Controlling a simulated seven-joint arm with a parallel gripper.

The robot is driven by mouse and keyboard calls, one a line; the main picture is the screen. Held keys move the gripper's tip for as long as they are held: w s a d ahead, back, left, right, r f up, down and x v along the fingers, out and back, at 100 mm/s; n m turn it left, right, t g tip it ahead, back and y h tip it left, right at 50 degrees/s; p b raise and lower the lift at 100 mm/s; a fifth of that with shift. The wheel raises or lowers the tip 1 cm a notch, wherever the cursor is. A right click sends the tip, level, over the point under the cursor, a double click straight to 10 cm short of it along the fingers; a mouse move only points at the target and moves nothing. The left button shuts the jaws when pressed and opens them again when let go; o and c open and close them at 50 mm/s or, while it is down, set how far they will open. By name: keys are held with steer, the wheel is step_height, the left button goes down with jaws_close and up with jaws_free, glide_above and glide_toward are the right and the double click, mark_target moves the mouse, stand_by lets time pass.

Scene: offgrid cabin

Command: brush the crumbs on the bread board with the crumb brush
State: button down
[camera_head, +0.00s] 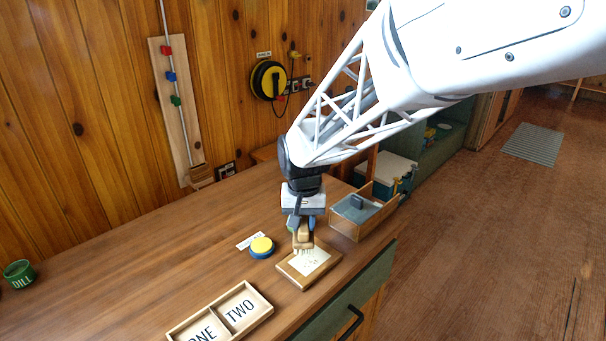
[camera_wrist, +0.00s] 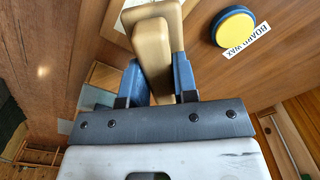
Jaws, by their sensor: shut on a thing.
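The bread board (camera_head: 296,276) lies on the counter near its front edge, with a pale patch of small crumbs (camera_head: 312,260) on top. My gripper (camera_head: 302,222) points down over the board's back left part. It is shut on the crumb brush (camera_head: 302,238), a tan wooden block with bristles facing down at the board. Whether the bristles touch the board I cannot tell. In the wrist view the brush (camera_wrist: 152,42) sits between the blue fingers (camera_wrist: 160,80), and it hides most of the board (camera_wrist: 120,10).
A yellow and blue board wax tin (camera_head: 262,246) with a label stands left of the board. A wooden box (camera_head: 372,224) with a grey item stands behind right. A tray marked ONE and TWO (camera_head: 262,314) lies front left. A green DILL pot (camera_head: 18,274) stands far left.

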step_height(320, 180, down, 4)
steer(key=shift+f, duration=0.1)
steer(key=shift+s+d+f, duration=0.1)
steer(key=shift+s+d, duration=0.05)
steer(key=shift+d, duration=0.05)
steer(key=shift+s+d+f, duration=0.15)
steer(key=shift+s+d, duration=0.7)
steer(key=shift+s, duration=0.05)
steer(key=shift+s+d+f, duration=0.1)
steer(key=shift+s+d, duration=0.75)
steer(key=shift+s, duration=0.05)
steer(key=shift+s+d, duration=0.5)
steer(key=shift+d, duration=0.05)
steer(key=shift+w+a, duration=2.35)
steer(key=shift+a, duration=0.05)
steer(key=shift+w+r, duration=0.15)
steer(key=shift+w, duration=0.05)
steer(key=shift+s+d, duration=0.55)
steer(key=shift+d, duration=0.1)
steer(key=shift+s+d, duration=1.9)
steer(key=shift+s, duration=0.05)
steer(key=shift+w+a, duration=2.35)
steer(key=shift+w, duration=0.05)
steer(key=shift+w+a, duration=0.15)
steer(key=shift+r, duration=3.95)
